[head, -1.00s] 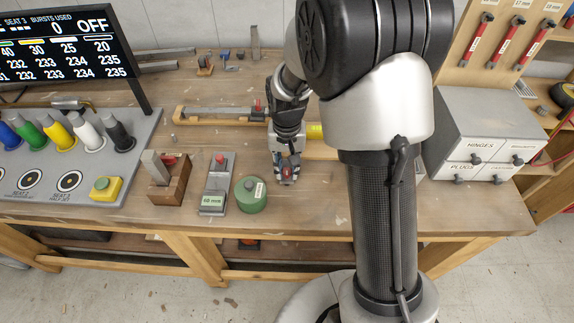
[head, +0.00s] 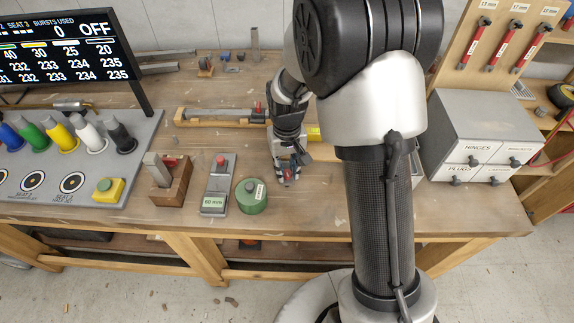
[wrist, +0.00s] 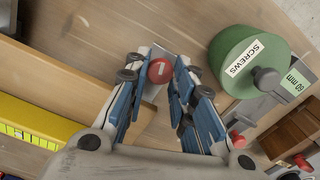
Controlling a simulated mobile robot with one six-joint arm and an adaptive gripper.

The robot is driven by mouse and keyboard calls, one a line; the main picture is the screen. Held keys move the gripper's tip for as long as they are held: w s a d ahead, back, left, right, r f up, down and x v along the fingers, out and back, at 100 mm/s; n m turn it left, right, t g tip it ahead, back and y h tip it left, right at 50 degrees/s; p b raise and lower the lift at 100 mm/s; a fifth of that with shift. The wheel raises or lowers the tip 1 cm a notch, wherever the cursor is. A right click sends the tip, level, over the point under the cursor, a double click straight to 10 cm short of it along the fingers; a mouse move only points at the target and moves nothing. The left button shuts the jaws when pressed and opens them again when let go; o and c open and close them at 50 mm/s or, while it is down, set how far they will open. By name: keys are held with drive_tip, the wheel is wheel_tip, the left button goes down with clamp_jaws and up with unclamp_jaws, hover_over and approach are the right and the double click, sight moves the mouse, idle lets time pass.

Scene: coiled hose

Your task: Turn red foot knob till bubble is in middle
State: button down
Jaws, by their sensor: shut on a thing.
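The red foot knob (wrist: 161,70) has a pale line across its top and sits between my fingertips in the wrist view. My gripper (wrist: 163,76) has blue finger pads and is closed on the knob from both sides. In the head view my gripper (head: 289,179) is low over the bench, right of the green can, with a bit of red between its fingers. The yellow level (wrist: 38,125) lies at lower left in the wrist view, with a greenish vial near the picture edge. I cannot make out the bubble. In the head view my arm hides most of the level (head: 314,133).
A green screws can (wrist: 246,62) stands close to the right of my fingers; it also shows in the head view (head: 251,197). Beyond it are a 60 mm block (head: 214,190) and a wooden block (head: 170,185). A grey drawer cabinet (head: 480,135) stands at right.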

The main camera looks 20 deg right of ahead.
sight(287, 172)
drive_tip(key=n+p, duration=0.1)
drive_tip(key=n, duration=0.4)
drive_tip(key=shift+n+p, duration=0.3)
drive_tip(key=shift+p, duration=0.05)
drive_tip(key=shift+n+p, duration=0.45)
drive_tip(key=shift+n, duration=1.65)
drive_tip(key=c, duration=1.3)
unclamp_jaws()
drive_tip(key=shift+c, duration=0.2)
drive_tip(key=shift+r, duration=0.15)
wheel_tip(287, 172, up, 8)
